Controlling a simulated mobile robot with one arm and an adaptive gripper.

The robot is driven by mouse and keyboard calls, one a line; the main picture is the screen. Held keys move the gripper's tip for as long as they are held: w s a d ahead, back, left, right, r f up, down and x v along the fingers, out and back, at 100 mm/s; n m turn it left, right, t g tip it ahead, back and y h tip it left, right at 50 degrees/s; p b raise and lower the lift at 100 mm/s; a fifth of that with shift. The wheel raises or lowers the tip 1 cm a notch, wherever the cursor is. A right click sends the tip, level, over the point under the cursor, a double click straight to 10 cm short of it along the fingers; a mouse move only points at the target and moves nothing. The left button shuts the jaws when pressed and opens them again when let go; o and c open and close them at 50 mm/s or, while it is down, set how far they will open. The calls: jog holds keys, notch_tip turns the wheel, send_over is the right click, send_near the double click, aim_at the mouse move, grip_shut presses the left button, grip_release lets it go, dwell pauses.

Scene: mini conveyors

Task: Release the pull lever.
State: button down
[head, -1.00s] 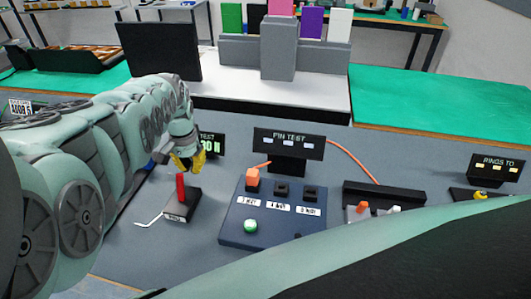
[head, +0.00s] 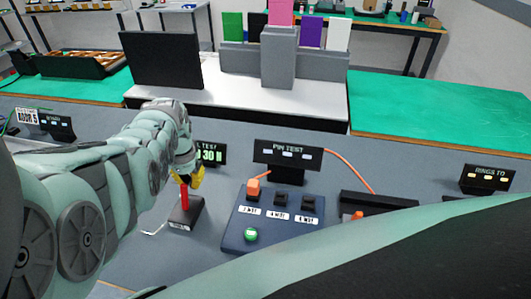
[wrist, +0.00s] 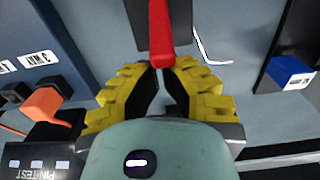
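The pull lever is a red handle (head: 185,199) standing up from a small dark base (head: 187,214) on the grey table. In the wrist view the red handle (wrist: 160,30) runs from the top edge down to my fingertips. My gripper (head: 188,180) has yellow fingers and is at the top end of the handle. In the wrist view my gripper (wrist: 162,66) has its fingertips drawn in close on both sides of the handle's end, and they appear to touch it. The fingers spread apart farther back, with a gap between them.
A blue switch box (head: 272,222) with a green button stands just right of the lever, below a black PIN TEST display (head: 288,151). Another display (head: 211,155) stands behind my gripper. A thin pale bent rod (head: 157,227) lies left of the lever base.

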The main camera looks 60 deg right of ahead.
aim_at(184, 185)
jog(key=shift+a+r+h+p, duration=0.3)
jog(key=shift+h+p, duration=0.2)
jog(key=shift+p, duration=0.45)
jog(key=shift+s+a+r+t+h+p, duration=0.25)
jog(key=shift+t+h+p, duration=0.2)
jog(key=shift+p, duration=0.35)
jog(key=shift+s+a+t+h, duration=0.15)
jog(key=shift+a+t+h, duration=0.1)
jog(key=shift+a+h, duration=0.4)
jog(key=shift+s+a+h+b, duration=0.15)
jog(key=shift+a+h+b, duration=0.05)
jog(key=shift+h+b, duration=0.35)
jog(key=shift+a+t+h+b, duration=0.2)
jog(key=shift+t+h+b, duration=0.1)
jog(key=shift+t+h, duration=0.1)
jog(key=shift+s+r, duration=0.1)
jog(key=shift+r, duration=0.1)
jog(key=shift+d+r, duration=0.1)
jog(key=shift+r, duration=0.05)
jog(key=shift+r+p, duration=0.45)
jog(key=shift+r, duration=0.3)
